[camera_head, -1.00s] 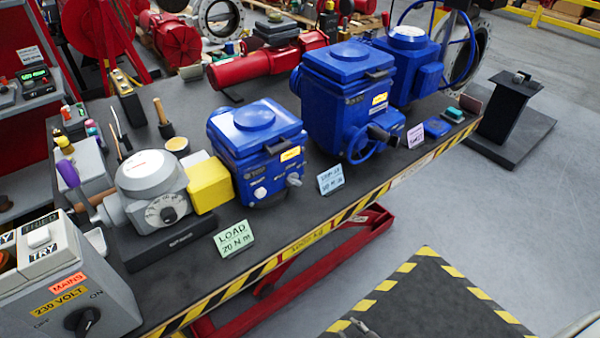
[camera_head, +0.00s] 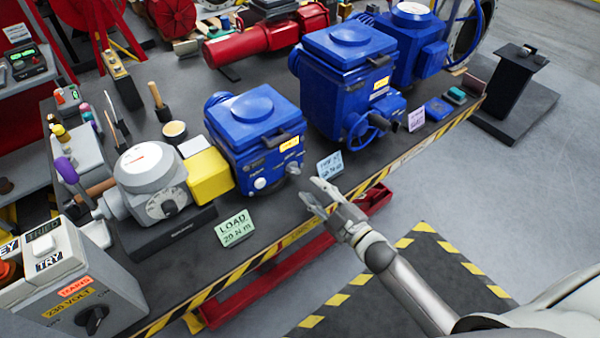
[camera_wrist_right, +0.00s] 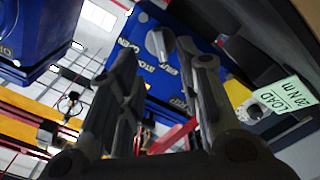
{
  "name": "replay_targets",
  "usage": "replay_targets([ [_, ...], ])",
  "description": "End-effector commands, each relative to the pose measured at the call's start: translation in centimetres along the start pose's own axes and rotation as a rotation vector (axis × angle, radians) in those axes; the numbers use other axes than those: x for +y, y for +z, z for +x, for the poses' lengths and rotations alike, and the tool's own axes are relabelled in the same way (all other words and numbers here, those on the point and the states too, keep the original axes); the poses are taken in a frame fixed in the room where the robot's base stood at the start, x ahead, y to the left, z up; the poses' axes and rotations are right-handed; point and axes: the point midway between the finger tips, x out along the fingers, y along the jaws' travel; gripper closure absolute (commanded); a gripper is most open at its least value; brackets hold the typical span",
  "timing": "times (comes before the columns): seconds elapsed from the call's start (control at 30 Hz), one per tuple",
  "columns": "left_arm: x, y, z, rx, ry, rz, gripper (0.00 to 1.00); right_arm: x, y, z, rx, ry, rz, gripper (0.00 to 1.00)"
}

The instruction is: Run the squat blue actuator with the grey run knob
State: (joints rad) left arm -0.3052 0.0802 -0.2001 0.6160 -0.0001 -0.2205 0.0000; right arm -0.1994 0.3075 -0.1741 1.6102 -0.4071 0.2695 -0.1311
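The squat blue actuator (camera_head: 252,108) stands on the dark bench beside the yellow block. Its grey run knob (camera_head: 293,168) sticks out of its front right side. In the right wrist view the grey knob (camera_wrist_right: 158,42) shows beyond and between my fingertips, on the blue face (camera_wrist_right: 180,80). My right gripper (camera_head: 315,199) is open and empty, in front of the bench edge, a short way right of and below the knob, apart from it. The fingers also show spread in the wrist view (camera_wrist_right: 158,62). My left gripper is not in view.
A taller blue actuator (camera_head: 345,85) with a handwheel stands to the right. A green LOAD card (camera_head: 235,229) and a pale blue card (camera_head: 329,166) stand near the striped bench edge. A grey dial unit (camera_head: 150,178) and a switch box (camera_head: 85,290) are at left.

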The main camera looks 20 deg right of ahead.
Motion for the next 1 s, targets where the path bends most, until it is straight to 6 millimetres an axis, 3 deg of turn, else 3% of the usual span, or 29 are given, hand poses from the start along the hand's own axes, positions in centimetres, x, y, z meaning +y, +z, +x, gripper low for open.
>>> replay_targets([
  [0.2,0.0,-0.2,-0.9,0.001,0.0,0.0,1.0,0.1,-0.1,3.7,0.0,0.001,0.003,0.67],
  [0.4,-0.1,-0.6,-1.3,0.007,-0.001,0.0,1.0,0.1,-0.1,6.0,-0.001,0.0,0.002,0.67],
  [0.87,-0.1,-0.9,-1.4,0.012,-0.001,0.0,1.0,-0.1,0.0,7.0,-0.001,-0.001,0.002,0.67],
  [1.0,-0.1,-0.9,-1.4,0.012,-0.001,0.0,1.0,-0.1,0.0,7.0,-0.001,-0.001,0.002,0.82],
])
